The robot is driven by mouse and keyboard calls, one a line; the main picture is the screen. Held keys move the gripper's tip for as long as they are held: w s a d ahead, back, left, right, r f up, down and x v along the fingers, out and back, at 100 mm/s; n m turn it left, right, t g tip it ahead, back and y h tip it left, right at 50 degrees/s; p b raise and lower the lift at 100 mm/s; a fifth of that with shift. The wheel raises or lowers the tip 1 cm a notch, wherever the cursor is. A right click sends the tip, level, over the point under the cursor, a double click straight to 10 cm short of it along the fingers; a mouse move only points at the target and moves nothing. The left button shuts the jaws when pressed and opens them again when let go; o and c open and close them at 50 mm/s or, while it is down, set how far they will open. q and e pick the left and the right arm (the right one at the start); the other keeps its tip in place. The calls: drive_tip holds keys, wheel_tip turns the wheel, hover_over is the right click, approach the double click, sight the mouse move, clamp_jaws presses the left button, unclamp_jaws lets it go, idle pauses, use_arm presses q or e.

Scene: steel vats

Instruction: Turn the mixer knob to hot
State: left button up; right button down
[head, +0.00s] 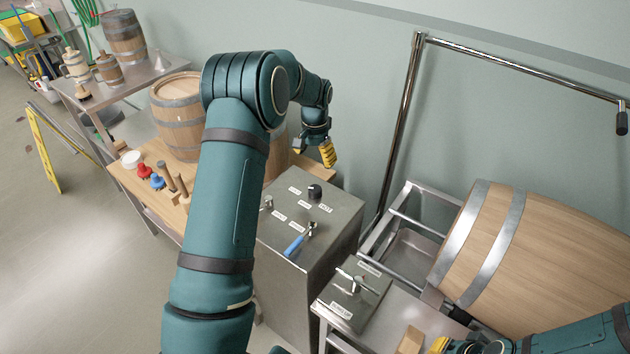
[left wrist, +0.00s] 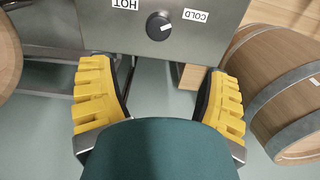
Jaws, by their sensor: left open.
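The mixer knob (head: 315,191) is a round black knob on top of a steel box (head: 335,225). In the left wrist view the knob (left wrist: 159,26) shows near the top, between an upside-down HOT label (left wrist: 124,4) at left and a COLD label (left wrist: 195,15) at right. Its white pointer mark is angled toward the COLD side. My left gripper (head: 314,151) is open and empty, above and behind the knob, not touching it. In the left wrist view its yellow fingers are spread wide. My right gripper (head: 445,346) shows only partly at the bottom edge.
A blue-handled lever (head: 296,244) and a small tap (head: 267,203) sit on the same box. A large barrel (head: 540,240) lies at right. A wooden bench with a keg (head: 178,115) is at left.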

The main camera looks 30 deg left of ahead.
sight(315, 189)
use_arm(q)
drive_tip(key=f, duration=1.3)
drive_tip(key=shift+s+d+f, duration=0.1)
drive_tip(key=shift+s+f, duration=0.1)
drive_tip(key=c, duration=1.3)
